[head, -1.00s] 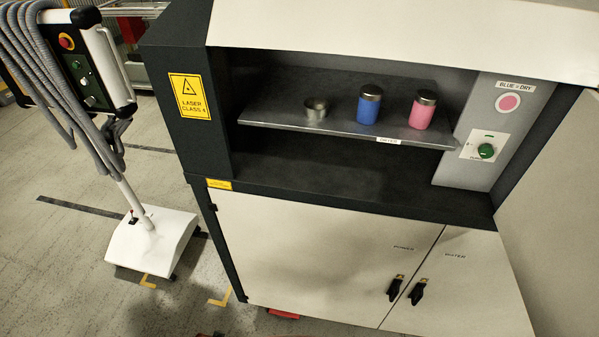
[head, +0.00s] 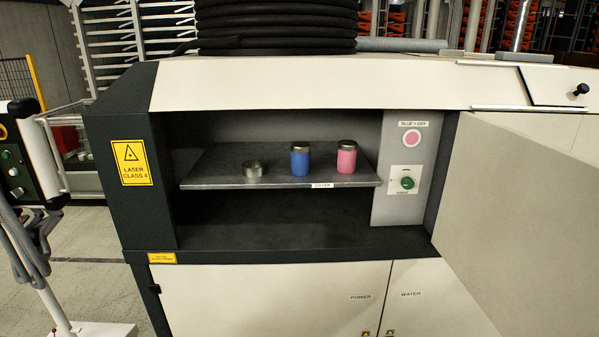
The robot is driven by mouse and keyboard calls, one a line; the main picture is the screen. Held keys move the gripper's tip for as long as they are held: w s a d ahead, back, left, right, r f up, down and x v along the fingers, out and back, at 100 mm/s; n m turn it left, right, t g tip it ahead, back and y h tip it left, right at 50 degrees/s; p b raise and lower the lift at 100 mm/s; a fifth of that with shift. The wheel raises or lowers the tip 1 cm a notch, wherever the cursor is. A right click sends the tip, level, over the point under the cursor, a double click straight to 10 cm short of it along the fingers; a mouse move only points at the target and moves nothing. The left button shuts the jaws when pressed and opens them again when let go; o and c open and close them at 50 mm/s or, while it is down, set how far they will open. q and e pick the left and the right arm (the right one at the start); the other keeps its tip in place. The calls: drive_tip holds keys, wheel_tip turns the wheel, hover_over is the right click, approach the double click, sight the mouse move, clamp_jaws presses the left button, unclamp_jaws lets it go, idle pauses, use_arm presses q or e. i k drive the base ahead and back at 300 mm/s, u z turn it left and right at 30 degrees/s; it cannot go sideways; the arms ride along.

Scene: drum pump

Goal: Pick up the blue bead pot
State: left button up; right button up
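The blue bead pot (head: 300,160) stands upright on a grey shelf (head: 215,181) inside the open bay of a machine. It has a dark metallic lid. A pink pot (head: 346,158) of similar shape stands just to its right, a small gap apart. A short, empty-looking metal dish (head: 252,169) sits to its left on the same shelf. Neither of my grippers shows in the head view.
The shelf sits above a dark bay floor (head: 300,228). A panel with a pink disc (head: 411,138) and a green knob (head: 407,183) is at the bay's right. An open pale door (head: 520,210) juts out at right. A control stand (head: 22,165) is at left.

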sight(301, 151)
drive_tip(key=u, duration=1.95)
drive_tip(key=i, duration=1.4)
drive_tip(key=z, duration=2.35)
